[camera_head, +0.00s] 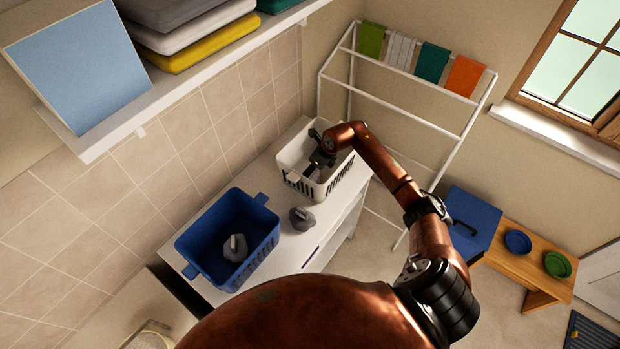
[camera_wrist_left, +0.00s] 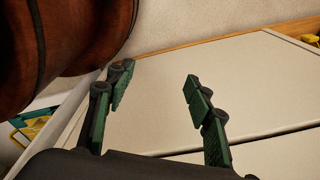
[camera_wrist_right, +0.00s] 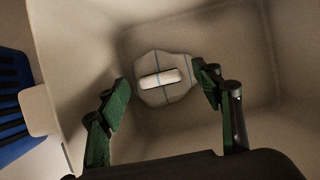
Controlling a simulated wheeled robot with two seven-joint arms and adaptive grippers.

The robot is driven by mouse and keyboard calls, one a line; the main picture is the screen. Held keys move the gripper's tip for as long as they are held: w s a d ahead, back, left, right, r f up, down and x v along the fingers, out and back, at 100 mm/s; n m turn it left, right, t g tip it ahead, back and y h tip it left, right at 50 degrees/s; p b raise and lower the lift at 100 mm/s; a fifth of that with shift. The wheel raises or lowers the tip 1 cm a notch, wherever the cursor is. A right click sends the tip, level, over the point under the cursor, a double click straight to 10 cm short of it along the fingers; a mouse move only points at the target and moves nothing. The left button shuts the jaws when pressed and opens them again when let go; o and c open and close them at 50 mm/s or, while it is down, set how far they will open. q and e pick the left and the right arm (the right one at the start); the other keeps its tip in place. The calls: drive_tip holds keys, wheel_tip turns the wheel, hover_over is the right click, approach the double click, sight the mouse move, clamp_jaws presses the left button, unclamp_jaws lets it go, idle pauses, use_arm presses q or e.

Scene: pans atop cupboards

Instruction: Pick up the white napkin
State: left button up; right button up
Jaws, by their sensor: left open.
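The white napkin (camera_wrist_right: 179,92) lies at the bottom of the white basket (camera_wrist_right: 262,50) in the right wrist view. It is a pale cloth with thin blue lines and a rounded white bar shape across its middle. My right gripper (camera_wrist_right: 163,78) is open above it, with a finger to either side; I cannot tell how far above. In the head view my right gripper (camera_head: 318,160) reaches down into the white basket (camera_head: 291,178), and the napkin cannot be made out. My left gripper (camera_wrist_left: 158,82) is open and empty over a pale panelled surface, outside the head view.
A blue basket (camera_head: 192,243) holding a grey crumpled item stands left of the white basket. Another grey item (camera_head: 302,218) lies between them on the white counter (camera_head: 285,262). A shelf (camera_head: 110,137) runs above at left. A drying rack (camera_head: 412,118) with towels stands behind.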

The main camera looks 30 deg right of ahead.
clamp_jaws()
idle(0.6)
drive_tip(key=shift+r, duration=0.15)
